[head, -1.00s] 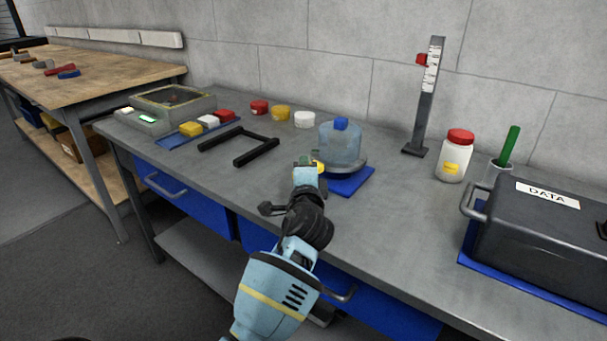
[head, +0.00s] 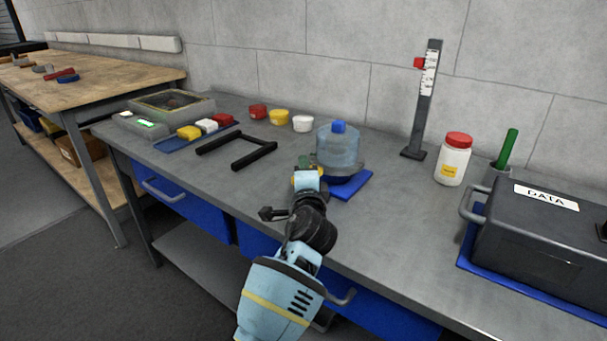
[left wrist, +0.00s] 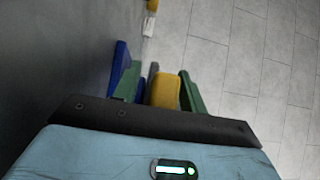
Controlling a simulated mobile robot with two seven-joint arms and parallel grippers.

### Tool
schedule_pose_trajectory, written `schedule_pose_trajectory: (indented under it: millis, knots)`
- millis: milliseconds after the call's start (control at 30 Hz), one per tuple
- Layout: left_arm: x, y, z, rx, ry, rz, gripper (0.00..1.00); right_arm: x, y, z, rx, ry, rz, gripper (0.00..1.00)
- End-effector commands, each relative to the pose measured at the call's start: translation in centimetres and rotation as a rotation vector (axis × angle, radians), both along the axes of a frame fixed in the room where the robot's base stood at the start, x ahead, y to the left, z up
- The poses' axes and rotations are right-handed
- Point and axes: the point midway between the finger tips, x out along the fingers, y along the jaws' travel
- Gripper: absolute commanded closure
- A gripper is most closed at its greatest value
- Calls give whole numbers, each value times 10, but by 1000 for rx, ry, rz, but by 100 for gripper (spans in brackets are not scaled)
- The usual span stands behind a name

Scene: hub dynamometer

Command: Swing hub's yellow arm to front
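The hub (head: 338,152) has a clear bluish dome with a blue knob and stands on a blue mat (head: 352,188) near the bench's front edge. My left gripper (head: 306,166) is at the hub's front left and hides part of it. In the left wrist view, the yellow arm (left wrist: 165,92) lies between the two green fingers of my left gripper (left wrist: 160,80). The right finger is close against it. A narrow gap shows on the left side, so the fingers look open around it. In the head view only a bit of yellow shows beside the gripper. My right gripper is out of view.
A black frame (head: 237,150) lies left of the hub. Red, yellow and white caps (head: 279,117) stand behind. A scale post (head: 425,100), a red-lidded jar (head: 454,160) and a dark DATA case (head: 540,235) are to the right. The bench front between frame and hub is clear.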

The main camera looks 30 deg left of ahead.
Motion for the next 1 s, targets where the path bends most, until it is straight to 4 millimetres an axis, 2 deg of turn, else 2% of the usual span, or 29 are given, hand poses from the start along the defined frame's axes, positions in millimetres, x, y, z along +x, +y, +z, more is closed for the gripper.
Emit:
schedule_pose_trajectory:
  millis: [267,700,1000]
  knots:
    - [-7,-5,0,0,-1,-1,58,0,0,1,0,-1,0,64]
    - [-59,-38,0,-1,0,0,58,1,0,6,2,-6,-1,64]
    - [-66,-43,0,0,0,0,58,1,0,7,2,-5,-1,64]
